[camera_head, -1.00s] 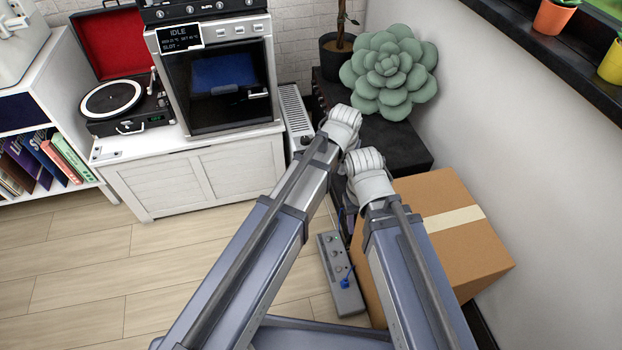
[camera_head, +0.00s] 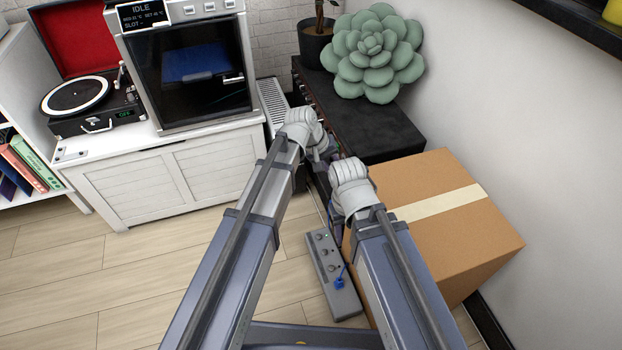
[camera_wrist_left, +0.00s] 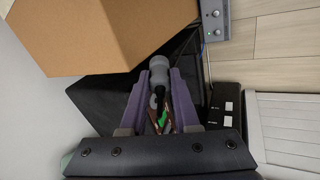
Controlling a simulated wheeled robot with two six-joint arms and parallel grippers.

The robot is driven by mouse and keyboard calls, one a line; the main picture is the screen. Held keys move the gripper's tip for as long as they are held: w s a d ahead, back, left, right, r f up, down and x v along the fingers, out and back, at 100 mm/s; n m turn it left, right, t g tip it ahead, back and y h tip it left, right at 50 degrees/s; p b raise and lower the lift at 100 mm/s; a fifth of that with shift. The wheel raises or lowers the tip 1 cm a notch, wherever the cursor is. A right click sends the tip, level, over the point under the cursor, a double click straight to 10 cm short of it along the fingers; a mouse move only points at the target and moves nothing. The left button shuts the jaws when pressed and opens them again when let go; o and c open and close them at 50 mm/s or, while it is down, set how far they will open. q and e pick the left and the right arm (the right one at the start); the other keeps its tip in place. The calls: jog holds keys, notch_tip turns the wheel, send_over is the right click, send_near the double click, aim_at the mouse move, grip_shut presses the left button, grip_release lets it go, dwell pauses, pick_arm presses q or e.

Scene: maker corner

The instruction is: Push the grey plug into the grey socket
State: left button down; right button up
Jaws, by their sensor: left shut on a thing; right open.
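In the left wrist view, the purple fingers of my left gripper (camera_wrist_left: 158,98) are on either side of a grey plug (camera_wrist_left: 158,70), shut on it. In the head view my left gripper (camera_head: 326,156) is partly hidden by its wrist, beside the black cabinet, and the plug cannot be made out. My right gripper (camera_head: 336,208) is open and mostly hidden under its wrist, near the cardboard box. A grey power strip (camera_head: 326,264) with several round sockets lies on the floor; its end also shows in the left wrist view (camera_wrist_left: 214,22). Which socket is the grey one, I cannot tell.
A blue plug (camera_head: 340,281) sits on the strip. The cardboard box (camera_head: 440,180) stands right of it. A black cabinet (camera_head: 375,128) with a succulent (camera_head: 372,55) stands behind. The wooden floor at left is clear.

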pick_arm(q)
jog(key=w+a+f+n+t+h+b, duration=0.5)
jog(key=a+f+n+t+h+b, duration=0.1)
jog(key=b, duration=1.6)
jog(key=shift+w+a+f+n+t+h, duration=0.35)
jog(key=shift+a+n+t+h, duration=0.3)
jog(key=shift+n+t+h, duration=0.8)
jog(key=shift+r+n+g, duration=0.15)
jog(key=shift+n+g, duration=0.1)
jog(key=shift+g, duration=0.1)
jog(key=shift+s+d+r+x, duration=0.1)
jog(key=shift+s+d+x, duration=0.05)
jog(key=shift+x, duration=0.8)
jog(key=shift+s+d+r+x, duration=0.1)
jog(key=shift+s+x, duration=0.1)
jog(key=shift+x, duration=0.7)
jog(key=shift+s+d+x, duration=0.15)
jog(key=shift+x, duration=0.8)
jog(key=shift+w+d, duration=0.2)
jog(key=shift+d, duration=0.4)
jog(key=c, duration=0.6)
grip_release()
